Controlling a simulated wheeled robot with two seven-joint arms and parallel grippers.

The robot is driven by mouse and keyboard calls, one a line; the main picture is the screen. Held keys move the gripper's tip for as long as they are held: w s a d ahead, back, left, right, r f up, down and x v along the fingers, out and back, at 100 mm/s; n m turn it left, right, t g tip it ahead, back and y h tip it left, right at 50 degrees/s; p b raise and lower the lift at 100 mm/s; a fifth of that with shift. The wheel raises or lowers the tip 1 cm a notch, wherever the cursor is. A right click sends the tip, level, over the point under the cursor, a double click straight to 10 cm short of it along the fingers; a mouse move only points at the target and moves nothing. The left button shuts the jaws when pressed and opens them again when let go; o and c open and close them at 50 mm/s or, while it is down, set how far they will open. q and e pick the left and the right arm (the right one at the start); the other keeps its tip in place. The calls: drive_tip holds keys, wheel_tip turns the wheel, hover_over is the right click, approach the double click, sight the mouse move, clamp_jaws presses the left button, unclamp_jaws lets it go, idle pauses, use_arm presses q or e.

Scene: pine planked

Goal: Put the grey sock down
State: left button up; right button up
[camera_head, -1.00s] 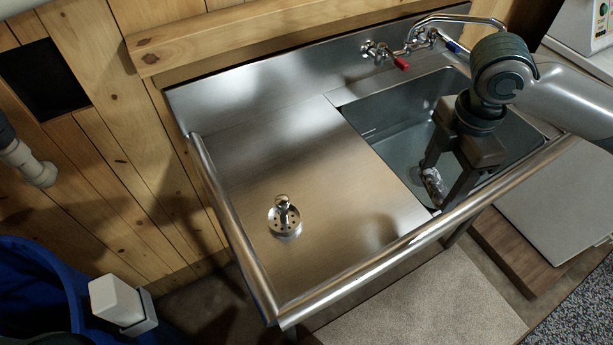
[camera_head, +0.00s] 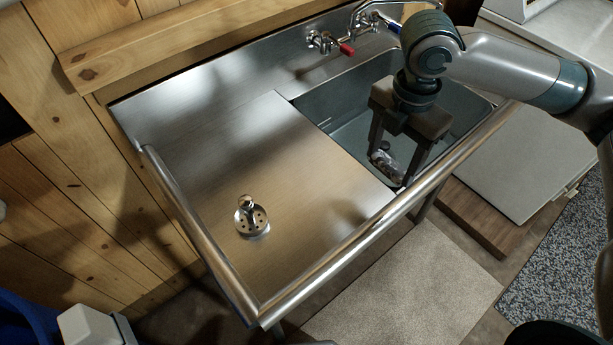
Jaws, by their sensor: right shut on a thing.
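The grey sock (camera_head: 384,163) is a small, crumpled, mottled light-and-dark bundle. It sits between the fingers of my right gripper (camera_head: 390,168), which is shut on it. The gripper points down over the sink basin (camera_head: 345,132), near its front left edge. Part of the sock is hidden by the fingers, and I cannot tell whether it touches the basin. My left gripper is not in view.
A steel drainboard (camera_head: 310,180) left of the basin is mostly clear, with a metal strainer (camera_head: 252,220) on it. A raised rail (camera_head: 360,248) edges the sink. Faucet taps (camera_head: 335,45) stand behind. A blue container (camera_head: 25,325) is at lower left.

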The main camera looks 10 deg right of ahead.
drive_tip(key=a+f, duration=0.2)
drive_tip(key=a, duration=0.1)
drive_tip(key=w+a+f+p, duration=0.1)
drive_tip(key=a, duration=0.2)
drive_tip(key=a+f+p, duration=0.1)
drive_tip(key=a+f, duration=0.1)
drive_tip(key=a, duration=0.1)
drive_tip(key=shift+w+a+f, duration=0.35)
drive_tip(key=shift+w, duration=0.05)
drive_tip(key=shift+w+a+f+p, duration=0.1)
drive_tip(key=shift+a+f+p, duration=0.1)
drive_tip(key=shift+a+p, duration=0.1)
drive_tip(key=shift+f, duration=0.15)
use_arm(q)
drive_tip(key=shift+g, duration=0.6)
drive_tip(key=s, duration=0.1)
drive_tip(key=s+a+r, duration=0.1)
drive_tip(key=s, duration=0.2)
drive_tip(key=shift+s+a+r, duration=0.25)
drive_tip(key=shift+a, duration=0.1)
